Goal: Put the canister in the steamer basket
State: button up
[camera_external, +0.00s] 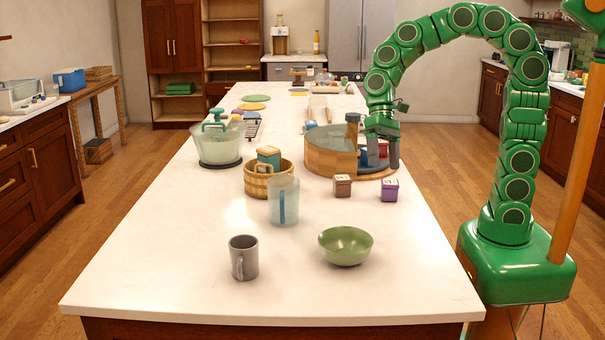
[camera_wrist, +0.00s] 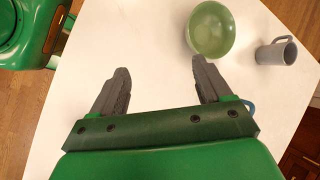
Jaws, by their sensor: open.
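My gripper (camera_external: 384,164) points down with its fingers apart at the right side of a round wooden holder (camera_external: 330,160). In the wrist view my gripper (camera_wrist: 160,65) has nothing between its fingers. Red and blue items show partly behind the fingers; I cannot tell if one is the canister. Small square tins, one brown (camera_external: 342,188) and one purple (camera_external: 390,192), stand in front of the holder. A woven basket (camera_external: 258,186) stands left of them with a teal tin (camera_external: 269,155) in it. I cannot tell which container is the steamer basket.
A clear pitcher (camera_external: 284,205), a grey mug (camera_external: 243,257) and a green bowl (camera_external: 346,247) stand nearer the front. The bowl (camera_wrist: 210,30) and mug (camera_wrist: 276,51) show in the wrist view. A translucent pot (camera_external: 218,143) stands left. The front counter corners are clear.

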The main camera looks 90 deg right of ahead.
jog(key=s+d+f+n+h, duration=0.1)
jog(key=s+n+h, duration=0.2)
jog(key=s, duration=0.8)
jog(key=s+d+f+n+g+h, duration=0.1)
jog(key=s+d+n+h, duration=0.1)
jog(key=s+n, duration=0.5)
jog(key=s+h, duration=0.1)
jog(key=s, duration=0.4)
jog(key=shift+f+g, duration=0.3)
jog(key=shift+f, duration=0.1)
jog(key=shift+s+a, duration=0.1)
